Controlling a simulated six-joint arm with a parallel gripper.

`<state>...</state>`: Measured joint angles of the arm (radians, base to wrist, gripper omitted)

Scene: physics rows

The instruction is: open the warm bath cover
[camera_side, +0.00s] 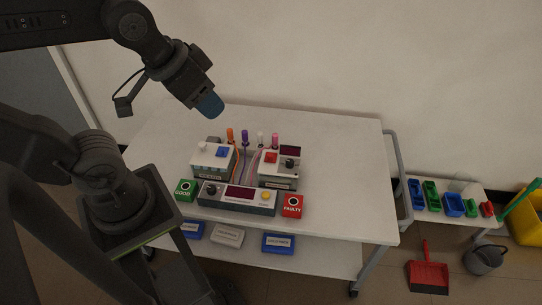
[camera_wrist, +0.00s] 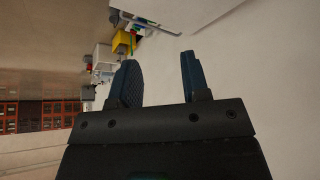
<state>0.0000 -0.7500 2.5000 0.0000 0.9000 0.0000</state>
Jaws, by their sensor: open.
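Two small grey boxes stand on the white table. The left box (camera_side: 214,160) has a white knob and a blue square on top. The right box (camera_side: 278,170) has a red square, a black knob and a dark display. Their front labels are too small to read, so I cannot tell for sure which is the warm bath or whether its cover is shut. My gripper (camera_side: 209,105) is above and left of both boxes, clear of them. In the wrist view my gripper (camera_wrist: 158,82) has its two blue fingers apart, with nothing between them.
A grey panel (camera_side: 236,198) with a display stands in front, between a green GOOD box (camera_side: 186,190) and a red FAULTY box (camera_side: 292,205). Orange, purple, white and pink upright items stand behind, including a purple one (camera_side: 245,137). The table's right side (camera_side: 350,170) is clear.

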